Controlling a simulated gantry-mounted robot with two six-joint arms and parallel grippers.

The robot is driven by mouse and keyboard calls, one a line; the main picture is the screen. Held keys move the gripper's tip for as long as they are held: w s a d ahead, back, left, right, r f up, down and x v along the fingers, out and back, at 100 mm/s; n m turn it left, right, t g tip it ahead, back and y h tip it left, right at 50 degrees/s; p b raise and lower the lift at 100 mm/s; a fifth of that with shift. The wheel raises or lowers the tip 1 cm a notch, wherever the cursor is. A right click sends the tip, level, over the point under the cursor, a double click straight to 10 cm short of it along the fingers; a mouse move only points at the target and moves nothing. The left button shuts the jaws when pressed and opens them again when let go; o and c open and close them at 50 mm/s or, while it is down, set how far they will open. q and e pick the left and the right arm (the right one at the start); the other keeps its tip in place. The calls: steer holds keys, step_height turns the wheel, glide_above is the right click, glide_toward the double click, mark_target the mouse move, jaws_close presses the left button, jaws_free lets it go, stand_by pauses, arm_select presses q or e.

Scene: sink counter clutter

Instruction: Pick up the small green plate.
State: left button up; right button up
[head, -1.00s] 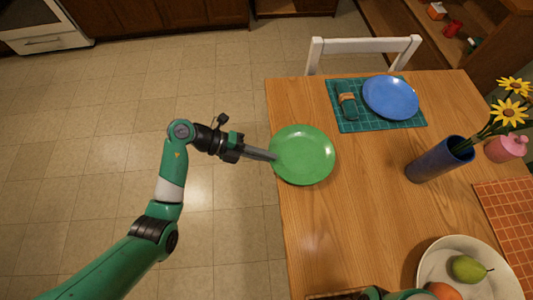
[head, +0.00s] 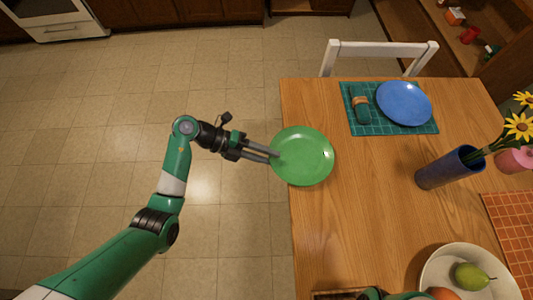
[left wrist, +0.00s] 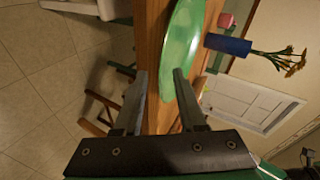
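The small green plate (head: 303,156) lies at the table's left edge in the head view, with its left rim overhanging that edge. My left gripper (head: 272,155) is at this rim, with its two fingers apart and the near fingertip over the rim. In the left wrist view the plate (left wrist: 182,45) appears tilted, close to the right finger. A clear gap shows between the fingers of the left gripper (left wrist: 160,85). I cannot tell whether a finger touches the plate. Only a bit of my right arm shows at the bottom of the head view; its gripper is not seen.
The wooden table (head: 345,215) carries a blue plate (head: 404,103) on a teal mat (head: 378,128), a blue vase (head: 450,170) with yellow flowers, and a white fruit bowl (head: 432,272). A white chair (head: 380,50) stands at the far side. The table between is clear.

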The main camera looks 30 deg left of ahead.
arm_select(q)
steer(key=p+v, duration=0.3)
steer(key=v, duration=0.8)
steer(key=shift+a+r, duration=0.2)
steer(key=shift+a, duration=0.05)
steer(key=shift+s, duration=0.1)
